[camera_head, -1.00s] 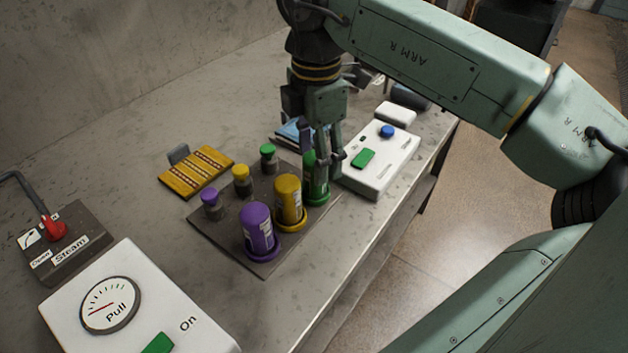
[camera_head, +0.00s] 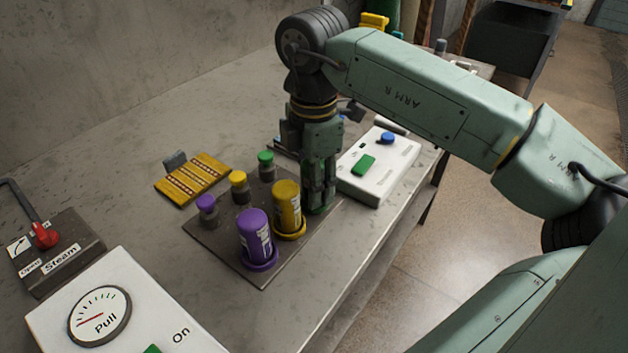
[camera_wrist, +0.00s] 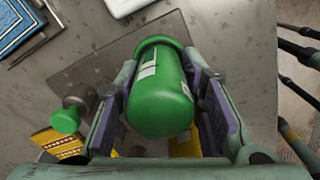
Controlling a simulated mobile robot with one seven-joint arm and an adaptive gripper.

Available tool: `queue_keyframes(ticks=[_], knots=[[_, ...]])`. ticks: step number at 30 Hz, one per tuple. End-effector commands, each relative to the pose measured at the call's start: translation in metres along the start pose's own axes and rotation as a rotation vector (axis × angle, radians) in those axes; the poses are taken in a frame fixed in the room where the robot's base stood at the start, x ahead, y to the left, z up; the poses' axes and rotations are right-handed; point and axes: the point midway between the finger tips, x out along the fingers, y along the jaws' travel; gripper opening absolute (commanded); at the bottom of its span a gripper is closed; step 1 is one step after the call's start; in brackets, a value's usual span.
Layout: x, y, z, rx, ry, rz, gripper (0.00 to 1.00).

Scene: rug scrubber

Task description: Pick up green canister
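The green canister (camera_wrist: 160,98) stands between the two fingers of my gripper (camera_wrist: 160,105) in the wrist view, with a pale label on its side. Narrow gaps seem to show between it and the purple finger pads. My gripper is open around it and points down. In the head view my gripper (camera_head: 318,190) hides most of the canister; only a bit of green (camera_head: 318,209) shows low down at the fingertips. The canister stands at the right end of a row on a dark plate (camera_head: 212,240).
A yellow canister (camera_head: 287,205) stands close to my gripper's left, with a purple canister (camera_head: 254,234) beyond it. Small green (camera_head: 265,160), yellow and purple-topped pegs stand behind. A white box (camera_head: 378,170) with buttons is close on the right.

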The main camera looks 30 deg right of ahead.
Motion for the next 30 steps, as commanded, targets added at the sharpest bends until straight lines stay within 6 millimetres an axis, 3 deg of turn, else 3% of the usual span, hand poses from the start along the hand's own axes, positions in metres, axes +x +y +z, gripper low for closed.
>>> queue_keyframes(ticks=[12, 20, 26, 30], knots=[[0.000, 0.000, 0.000, 0.000, 0.000, 0.000, 0.05], [-0.002, 0.000, 0.000, 0.000, 0.000, 0.001, 0.04], [-0.020, 0.000, 0.000, 0.001, -0.001, 0.001, 0.03], [-0.047, 0.000, 0.000, 0.000, -0.001, 0.002, 0.03]])
